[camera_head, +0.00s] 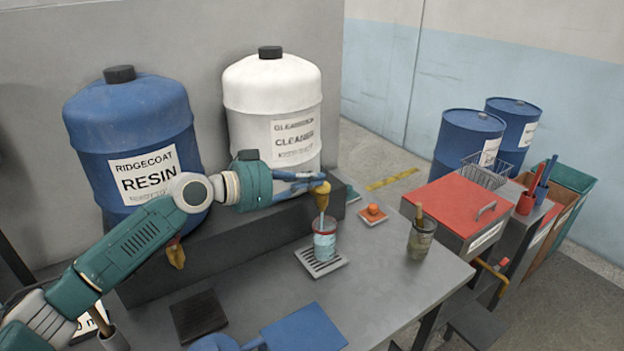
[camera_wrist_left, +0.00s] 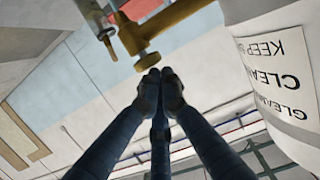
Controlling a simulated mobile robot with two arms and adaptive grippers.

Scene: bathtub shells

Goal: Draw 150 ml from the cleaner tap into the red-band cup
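The white cleaner drum (camera_head: 273,100) stands on a dark ledge, its label facing out. Its brass tap (camera_head: 322,196) points down over the red-band cup (camera_head: 324,243). The cup stands upright on a slotted drip tray (camera_head: 320,262) and looks pale blue; its fill level is not readable. A thin pale line lies between spout and cup; I cannot tell whether it is flowing. My left gripper (camera_head: 318,181) is at the tap's top. In the wrist view its fingertips (camera_wrist_left: 160,80) are together, close below the brass tap knob (camera_wrist_left: 145,60); contact is unclear. My right gripper is not visible.
The blue resin drum (camera_head: 135,125) stands left, with its own tap (camera_head: 176,252). A murky jar (camera_head: 420,240) and an orange item on a small tray (camera_head: 373,213) are right of the cup. A blue flat sheet (camera_head: 304,330) and dark pad (camera_head: 198,315) lie in front.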

